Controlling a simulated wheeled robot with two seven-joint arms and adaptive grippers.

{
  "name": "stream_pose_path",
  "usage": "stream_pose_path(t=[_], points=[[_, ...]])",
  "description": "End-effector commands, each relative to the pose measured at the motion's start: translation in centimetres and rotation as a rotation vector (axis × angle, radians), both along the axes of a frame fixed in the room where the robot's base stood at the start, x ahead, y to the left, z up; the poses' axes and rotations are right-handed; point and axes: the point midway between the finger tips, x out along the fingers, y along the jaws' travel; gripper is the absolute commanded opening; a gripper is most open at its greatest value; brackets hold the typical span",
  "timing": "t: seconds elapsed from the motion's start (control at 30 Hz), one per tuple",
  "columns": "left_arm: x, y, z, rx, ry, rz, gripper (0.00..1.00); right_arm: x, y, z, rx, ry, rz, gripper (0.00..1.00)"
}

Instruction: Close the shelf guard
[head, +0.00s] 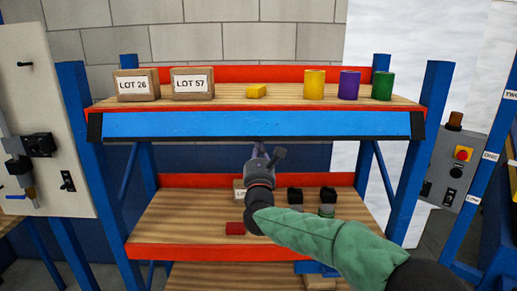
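A long blue panel (262,124), which looks like the shelf guard, runs along the front edge of the top shelf (217,103), with black pieces at both ends. It sits below the level of the boxes, so the shelf front above it is unblocked. My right gripper (260,152) reaches in from the lower right, just below the panel's middle. Its fingertips point away from me, and I cannot tell if they touch the panel. They are small and partly hidden, so their opening is unclear. My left gripper is not in view.
Blue posts (418,150) flank the rack. A control box (452,165) stands right.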

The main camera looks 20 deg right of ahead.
Motion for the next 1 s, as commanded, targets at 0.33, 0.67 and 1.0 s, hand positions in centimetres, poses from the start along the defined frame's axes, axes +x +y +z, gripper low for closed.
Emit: stream_pose_path(t=[0.33, 0.67, 1.0], points=[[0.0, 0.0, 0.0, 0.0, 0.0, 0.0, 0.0, -0.1, 0.0, 0.1, 0.0, 0.0, 0.0, 0.0], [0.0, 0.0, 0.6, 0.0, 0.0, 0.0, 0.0, -0.5, 0.1, 0.4, 0.01, 0.032, 0.0, 0.0], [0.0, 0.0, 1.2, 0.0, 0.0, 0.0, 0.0, -0.8, 0.3, 0.6, 0.021, 0.07, 0.001, 0.0]])
